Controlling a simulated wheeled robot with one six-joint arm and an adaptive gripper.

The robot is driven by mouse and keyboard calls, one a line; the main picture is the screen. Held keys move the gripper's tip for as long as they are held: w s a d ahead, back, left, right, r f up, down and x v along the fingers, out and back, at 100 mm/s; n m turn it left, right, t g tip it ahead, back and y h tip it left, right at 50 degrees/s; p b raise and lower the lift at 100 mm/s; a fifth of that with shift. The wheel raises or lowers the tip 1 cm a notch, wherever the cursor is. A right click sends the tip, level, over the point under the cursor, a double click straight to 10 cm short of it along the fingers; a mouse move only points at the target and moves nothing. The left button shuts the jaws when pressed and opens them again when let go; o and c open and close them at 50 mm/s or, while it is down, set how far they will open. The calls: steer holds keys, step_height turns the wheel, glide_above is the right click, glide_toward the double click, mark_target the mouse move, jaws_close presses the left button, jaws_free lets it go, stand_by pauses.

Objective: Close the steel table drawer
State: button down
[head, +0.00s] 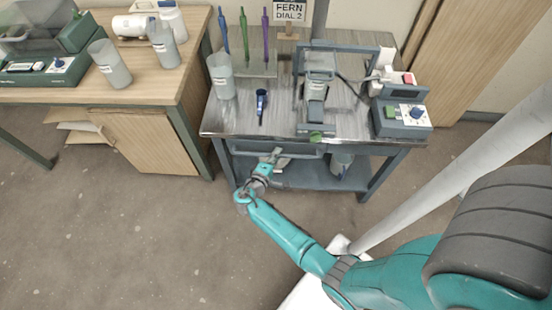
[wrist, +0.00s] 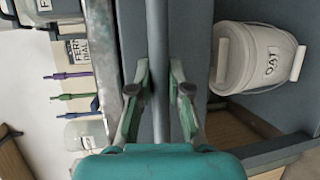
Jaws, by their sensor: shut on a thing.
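The steel table (head: 285,115) stands at the top centre in the head view. Its blue-grey drawer (head: 240,147) is under the left part of the tabletop. How far the drawer stands out is hard to tell from above. My gripper (head: 276,157) is at the drawer front. In the wrist view my gripper (wrist: 160,88) has one finger on each side of a long grey handle bar (wrist: 157,45) and is shut on it. The drawer's inside does not show.
A white bucket marked OAT (wrist: 262,60) is on the table's lower shelf (head: 310,178). The tabletop holds a cup (head: 221,78), a blue tool (head: 261,104) and a control box (head: 402,118). A wooden bench (head: 150,85) stands left. The floor in front is clear.

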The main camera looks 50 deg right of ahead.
steer(key=shift+w+d, duration=0.9)
steer(key=shift+d, duration=0.15)
steer(key=c, duration=1.1)
jaws_free()
steer(key=shift+d, duration=0.1)
steer(key=v, duration=1.2)
